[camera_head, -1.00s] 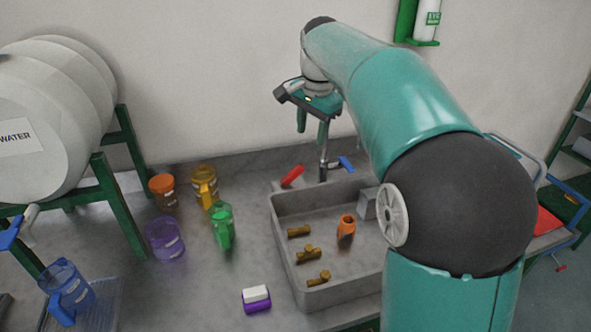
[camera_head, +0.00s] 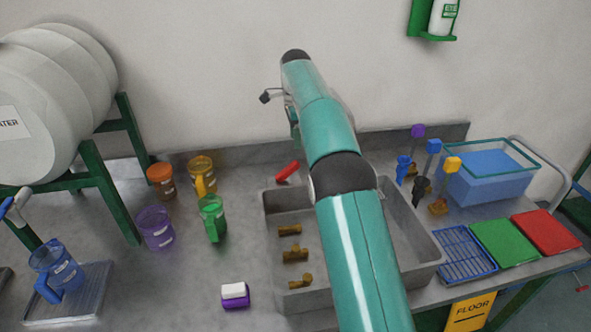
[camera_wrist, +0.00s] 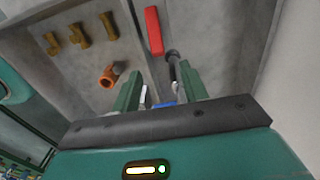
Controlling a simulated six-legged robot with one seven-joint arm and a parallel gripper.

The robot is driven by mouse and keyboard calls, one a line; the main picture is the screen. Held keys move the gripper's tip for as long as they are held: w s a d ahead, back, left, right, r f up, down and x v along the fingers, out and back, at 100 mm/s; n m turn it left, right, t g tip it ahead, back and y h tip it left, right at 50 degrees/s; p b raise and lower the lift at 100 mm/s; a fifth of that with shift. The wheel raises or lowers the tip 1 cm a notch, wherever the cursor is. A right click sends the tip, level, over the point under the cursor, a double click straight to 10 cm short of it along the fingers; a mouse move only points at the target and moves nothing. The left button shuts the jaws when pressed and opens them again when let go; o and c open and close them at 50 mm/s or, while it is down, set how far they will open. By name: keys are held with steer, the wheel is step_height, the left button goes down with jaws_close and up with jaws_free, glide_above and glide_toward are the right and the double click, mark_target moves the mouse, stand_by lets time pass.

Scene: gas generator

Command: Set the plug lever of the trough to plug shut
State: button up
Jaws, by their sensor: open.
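The grey trough (camera_head: 276,208) sits in the bench, partly behind my arm in the head view. A red lever (camera_head: 287,172) lies slanted at its back left rim; it also shows in the wrist view (camera_wrist: 154,30), beyond my fingertips. I cannot tell for certain that it is the plug lever. My gripper (camera_wrist: 160,85) is open and empty, its two green fingers apart. A dark tap post (camera_wrist: 173,62) and a blue handle (camera_wrist: 166,104) show between the fingers, with the red lever to the left of the post. The head view mostly hides the gripper behind my arm.
Several brass fittings (camera_head: 295,254) lie in the trough, with an orange bottle (camera_wrist: 108,76). Coloured valves (camera_head: 433,160) and a blue basin (camera_head: 488,178) stand right.

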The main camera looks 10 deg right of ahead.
mark_target(295, 170)
steer(key=f, duration=1.2)
steer(key=shift+s+a, duration=0.2)
steer(key=shift+s, duration=0.1)
steer(key=shift+w+f, duration=0.1)
steer(key=shift+f, duration=0.25)
steer(key=shift+r, duration=0.1)
jaws_close()
